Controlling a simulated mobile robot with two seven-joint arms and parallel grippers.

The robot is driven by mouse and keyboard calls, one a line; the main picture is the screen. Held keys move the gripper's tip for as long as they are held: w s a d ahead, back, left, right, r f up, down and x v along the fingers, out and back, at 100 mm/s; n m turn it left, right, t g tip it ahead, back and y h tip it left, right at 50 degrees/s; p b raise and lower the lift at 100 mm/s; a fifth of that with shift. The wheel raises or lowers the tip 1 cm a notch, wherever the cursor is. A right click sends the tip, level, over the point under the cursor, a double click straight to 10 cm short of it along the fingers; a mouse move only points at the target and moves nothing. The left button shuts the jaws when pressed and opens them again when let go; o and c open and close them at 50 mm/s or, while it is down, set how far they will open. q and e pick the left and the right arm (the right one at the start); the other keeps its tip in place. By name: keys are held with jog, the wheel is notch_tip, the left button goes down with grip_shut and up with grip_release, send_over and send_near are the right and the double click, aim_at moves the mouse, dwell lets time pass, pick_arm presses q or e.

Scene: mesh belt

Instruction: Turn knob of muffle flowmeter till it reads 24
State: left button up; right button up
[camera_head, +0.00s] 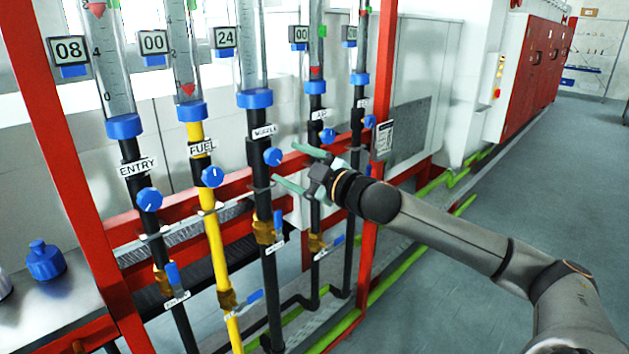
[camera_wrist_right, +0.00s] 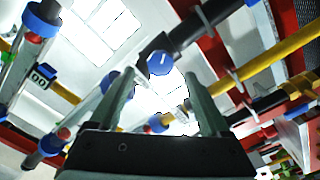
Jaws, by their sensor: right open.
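The muffle flowmeter (camera_head: 250,50) is the third tube from the left, with a black pipe below it and a label reading MUFFLE (camera_head: 264,131). Its display (camera_head: 225,37) reads 24. Its blue round knob (camera_head: 273,157) sits below the label. My right gripper (camera_head: 283,164) is open, its two green fingers just to the right of the knob and pointing at it. In the right wrist view the gripper (camera_wrist_right: 163,92) is open, with a blue knob (camera_wrist_right: 160,63) beyond and between the fingertips. No contact can be made out. My left gripper is not in view.
The ENTRY flowmeter display (camera_head: 69,50) reads 08 and the FUEL display (camera_head: 153,42) reads 00. More flowmeters stand behind to the right. A red frame post (camera_head: 377,90) stands close to my right gripper. A blue bottle (camera_head: 45,261) stands on the left bench.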

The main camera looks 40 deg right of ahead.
jog(key=s+b, duration=0.1)
jog(key=s, duration=0.5)
jog(key=shift+s+d, duration=0.15)
jog(key=shift+s, duration=0.1)
dwell(0.3)
dwell(0.5)
jog(key=s+f+m+g+h+p, duration=0.1)
jog(key=s+f+m+g, duration=0.2)
jog(key=f, duration=1)
jog(key=s+f+m+g+h+p, duration=0.15)
jog(key=s+f, duration=0.25)
jog(key=f, duration=1)
jog(key=s+a+f+m+g+y, duration=0.1)
jog(key=s+a+f, duration=0.4)
jog(key=a, duration=0.2)
jog(key=s+a+f+m+g+y+p, duration=0.1)
jog(key=s+a+f, duration=0.3)
jog(key=a, duration=0.4)
jog(key=s+a+f+m+g+y+p, duration=0.1)
jog(key=s+a+f+g, duration=0.1)
jog(key=s+a+f, duration=0.3)
jog(key=a+f, duration=0.2)
jog(key=a, duration=0.1)
jog(key=shift+s+a+y, duration=0.2)
jog(key=shift+s+y, duration=0.1)
jog(key=shift+y, duration=0.05)
